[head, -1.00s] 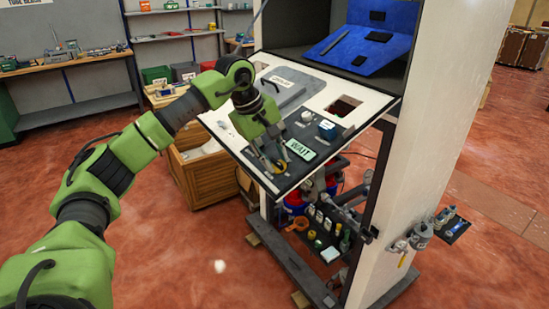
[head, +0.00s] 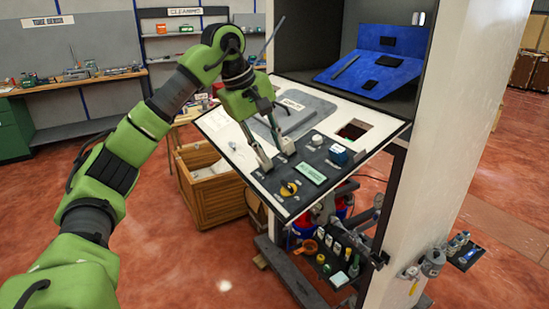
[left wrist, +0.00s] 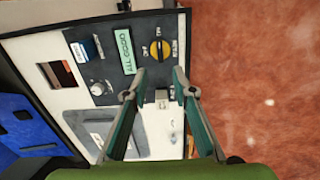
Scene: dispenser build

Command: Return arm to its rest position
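My left gripper (head: 277,160) hangs over the dark control panel (head: 321,190) of the dispenser. In the left wrist view its fingers (left wrist: 160,72) are spread with nothing between them. The yellow rotary knob (head: 288,187) sits on the panel beyond the fingertips, apart from them; it also shows in the left wrist view (left wrist: 160,48). A small light switch (left wrist: 162,98) lies between the fingers' outlines in the left wrist view. My right gripper is not in view.
A white knob (head: 316,140) and blue block (head: 339,155) stand on the panel. Behind are a grey lid (head: 300,115) and a square opening (head: 355,130). A wooden crate (head: 213,197) stands left of the dispenser. The white column (head: 440,150) stands right. Red floor is clear in front.

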